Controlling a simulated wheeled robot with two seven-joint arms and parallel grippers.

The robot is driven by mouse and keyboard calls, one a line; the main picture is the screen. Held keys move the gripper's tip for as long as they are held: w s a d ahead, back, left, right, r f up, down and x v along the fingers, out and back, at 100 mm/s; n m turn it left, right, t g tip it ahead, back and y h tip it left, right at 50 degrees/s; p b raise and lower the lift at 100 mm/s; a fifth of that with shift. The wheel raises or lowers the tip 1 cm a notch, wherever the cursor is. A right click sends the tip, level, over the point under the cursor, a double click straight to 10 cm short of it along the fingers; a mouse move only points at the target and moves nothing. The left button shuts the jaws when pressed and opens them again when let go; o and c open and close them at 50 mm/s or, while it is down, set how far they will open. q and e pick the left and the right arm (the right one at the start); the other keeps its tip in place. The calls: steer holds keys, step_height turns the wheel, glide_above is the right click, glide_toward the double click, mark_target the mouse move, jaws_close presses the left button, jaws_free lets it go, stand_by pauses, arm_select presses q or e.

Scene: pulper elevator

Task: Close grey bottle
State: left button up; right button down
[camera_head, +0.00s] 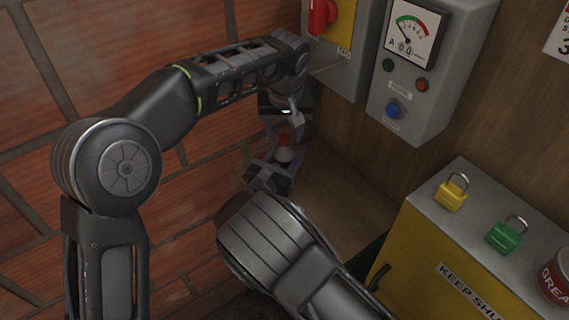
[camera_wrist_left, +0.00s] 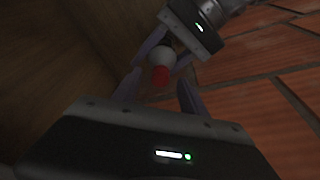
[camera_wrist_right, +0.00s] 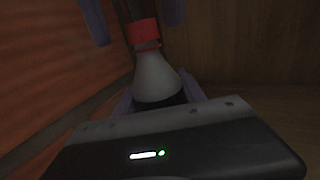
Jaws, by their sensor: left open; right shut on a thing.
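The grey bottle (camera_head: 284,155) has a pale, tapering body and a red cap (camera_head: 285,138) at its top. In the right wrist view the bottle (camera_wrist_right: 156,76) rises from between the fingers of my right gripper (camera_wrist_right: 158,100), which is shut on its lower part. The red cap (camera_wrist_right: 143,33) sits at the neck; I cannot tell how tightly it is seated. My left gripper (camera_wrist_left: 160,92) is open, with its fingers on either side of the cap (camera_wrist_left: 159,77) and visibly apart from it. The bottle's base is hidden.
A yellow and grey cabinet (camera_head: 440,262) stands at the right, with a yellow padlock (camera_head: 450,195), a green padlock (camera_head: 504,235) and a red can (camera_head: 555,280) on top. Grey control boxes (camera_head: 425,105) hang on the wooden wall. A brick wall (camera_head: 210,195) is close on the left.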

arm_select(q)
jaws_close()
stand_by(0.6)
stand_by(0.3)
steer(key=m, duration=0.2)
steer(key=m+h, duration=0.1)
steer(key=m, duration=0.1)
steer(key=shift+a+m, duration=0.2)
steer(key=shift+m, duration=0.2)
steer(key=m+g+h, duration=0.1)
steer(key=m, duration=0.3)
steer(key=shift+w+a+f, duration=0.1)
steer(key=m+h, duration=0.1)
steer(key=m, duration=0.3)
steer(key=shift+w+g, duration=0.1)
steer(key=shift+g, duration=0.3)
steer(key=m, duration=0.3)
steer(key=shift+g, duration=0.4)
